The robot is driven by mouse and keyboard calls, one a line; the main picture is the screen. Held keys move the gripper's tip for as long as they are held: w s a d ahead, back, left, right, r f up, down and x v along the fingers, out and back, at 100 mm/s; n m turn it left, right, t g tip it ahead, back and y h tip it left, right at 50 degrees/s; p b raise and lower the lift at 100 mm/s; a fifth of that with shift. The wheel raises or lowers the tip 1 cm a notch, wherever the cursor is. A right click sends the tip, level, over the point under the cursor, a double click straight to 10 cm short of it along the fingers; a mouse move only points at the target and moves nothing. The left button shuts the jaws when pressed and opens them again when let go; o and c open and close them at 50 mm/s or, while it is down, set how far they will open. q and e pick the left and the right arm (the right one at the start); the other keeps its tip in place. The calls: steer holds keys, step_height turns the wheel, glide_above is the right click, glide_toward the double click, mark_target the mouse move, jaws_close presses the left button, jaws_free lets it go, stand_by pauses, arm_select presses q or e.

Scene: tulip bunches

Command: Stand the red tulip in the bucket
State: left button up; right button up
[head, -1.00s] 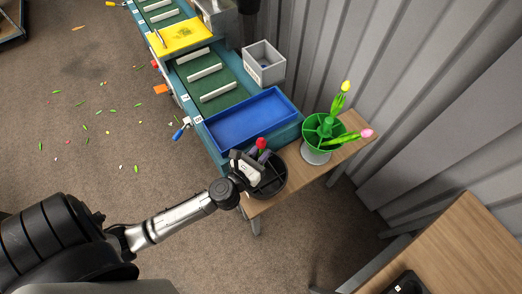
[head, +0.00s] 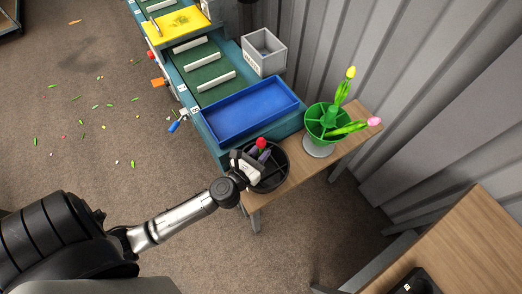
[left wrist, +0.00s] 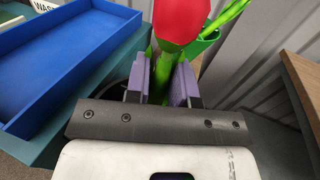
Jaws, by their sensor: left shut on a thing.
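The red tulip (head: 261,143) is in my left gripper (head: 256,157), which is shut on its green stem. In the left wrist view the red bloom (left wrist: 182,18) rises above the purple finger pads, with the stem between them (left wrist: 162,72). The gripper and tulip are over a black divided bucket (head: 285,168) on the wooden table; whether the stem's lower end is inside it is hidden. A green divided bucket (head: 313,117) stands to its right, holding a yellow tulip (head: 350,73) and a pink tulip (head: 373,122), both leaning. My right gripper is not in view.
A blue tray (head: 250,113) lies on the conveyor end, close behind the black bucket. A grey waste bin (head: 264,50) stands behind the tray. A grey corrugated wall (head: 430,80) runs along the right. Bits of leaf and petal lie on the floor at left.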

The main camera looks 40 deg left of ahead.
arm_select(q)
steer(key=o, duration=0.8)
steer(key=shift+s, duration=0.1)
stand_by(0.5)
steer(key=shift+s+d+r, duration=0.1)
steer(key=shift+s+r, duration=0.1)
steer(key=shift+s, duration=0.75)
steer(key=shift+s+d+r, duration=0.1)
steer(key=shift+s+r, duration=0.1)
steer(key=shift+s, duration=0.75)
steer(key=shift+s+d+r, duration=0.1)
steer(key=shift+s+r, duration=0.05)
steer(key=shift+s, duration=0.55)
steer(key=shift+s+d+r, duration=0.1)
steer(key=shift+s+r, duration=0.05)
steer(key=shift+s, duration=0.5)
steer(key=shift+s+d+r, duration=0.1)
steer(key=shift+s+r, duration=0.05)
steer(key=shift+s, duration=0.45)
steer(key=shift+s+r, duration=0.15)
steer(key=shift+s, duration=0.4)
